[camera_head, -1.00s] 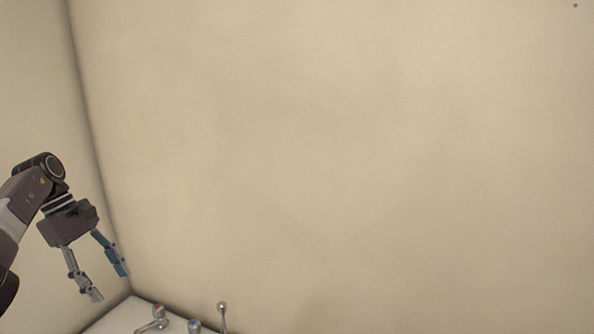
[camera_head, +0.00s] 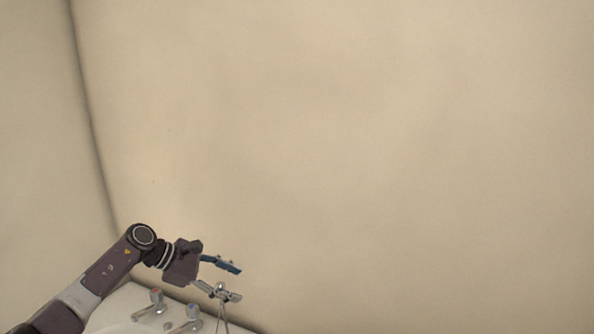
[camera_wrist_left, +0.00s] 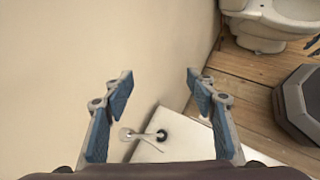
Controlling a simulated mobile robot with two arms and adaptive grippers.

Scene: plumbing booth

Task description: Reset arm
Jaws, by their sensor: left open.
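My left gripper (camera_head: 232,282) is open in the head view. It points right, above the back of the white sink (camera_head: 122,308) at the lower left. Its two blue-padded fingers also show spread apart in the left wrist view (camera_wrist_left: 158,92), with nothing between the pads.
Two taps, a left one (camera_head: 157,298) and a right one (camera_head: 193,314), stand on the sink close below my left arm. A bare beige wall (camera_head: 380,150) fills most of the head view. The wrist view shows a toilet (camera_wrist_left: 270,20), a dark bin-like object (camera_wrist_left: 302,105) and wooden floor (camera_wrist_left: 245,85).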

